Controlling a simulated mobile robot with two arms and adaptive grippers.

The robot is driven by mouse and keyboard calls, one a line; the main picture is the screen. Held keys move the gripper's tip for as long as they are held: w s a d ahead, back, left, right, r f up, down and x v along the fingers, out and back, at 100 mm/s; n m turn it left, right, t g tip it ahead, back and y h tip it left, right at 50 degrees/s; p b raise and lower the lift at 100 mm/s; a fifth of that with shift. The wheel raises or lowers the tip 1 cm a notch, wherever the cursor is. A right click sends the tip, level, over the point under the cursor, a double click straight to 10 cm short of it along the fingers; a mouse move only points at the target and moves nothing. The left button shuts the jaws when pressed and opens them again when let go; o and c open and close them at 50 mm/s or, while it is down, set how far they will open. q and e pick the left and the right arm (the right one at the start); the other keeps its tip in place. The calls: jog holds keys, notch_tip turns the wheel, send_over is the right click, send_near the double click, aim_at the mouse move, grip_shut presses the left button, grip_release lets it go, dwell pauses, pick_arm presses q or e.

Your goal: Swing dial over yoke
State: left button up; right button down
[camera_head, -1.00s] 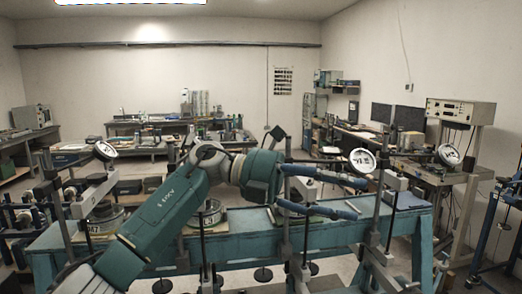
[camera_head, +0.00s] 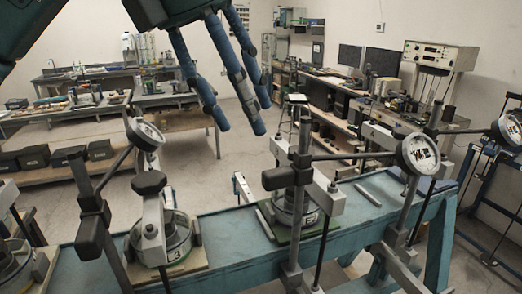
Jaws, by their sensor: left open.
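My left gripper (camera_head: 243,112) hangs in from the top with its blue fingers pointing down, apart and empty, above the far side of the bench. A white-faced dial (camera_head: 417,153) sits on a horizontal rod from a post at the right of the bench. Another dial (camera_head: 145,134) is on a tilted rod at the left. A grey yoke (camera_head: 152,222) stands over a round pot (camera_head: 176,243) marked 3. A second yoke (camera_head: 328,194) stands at a middle pot (camera_head: 296,212), partly hidden by a post. No finger appears to touch a dial. My right gripper is not in view.
The teal bench (camera_head: 228,248) runs across the front, with posts and black knobs rising from it. A third dial (camera_head: 509,130) stands at the right edge. Black boxes (camera_head: 33,157) lie on a lower shelf at left. Floor behind the bench is open.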

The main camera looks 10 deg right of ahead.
aim_at(274, 169)
pick_arm(q)
jog(key=p+x, duration=0.1)
jog(key=x, duration=0.8)
jog(key=shift+d+f, duration=0.15)
jog(key=shift+f, duration=0.1)
jog(key=shift+s+d+f, duration=0.1)
jog(key=shift+d+f, duration=0.05)
jog(key=shift+f, duration=0.2)
jog(key=shift+c, duration=0.5)
jog(key=c, duration=0.8)
grip_shut()
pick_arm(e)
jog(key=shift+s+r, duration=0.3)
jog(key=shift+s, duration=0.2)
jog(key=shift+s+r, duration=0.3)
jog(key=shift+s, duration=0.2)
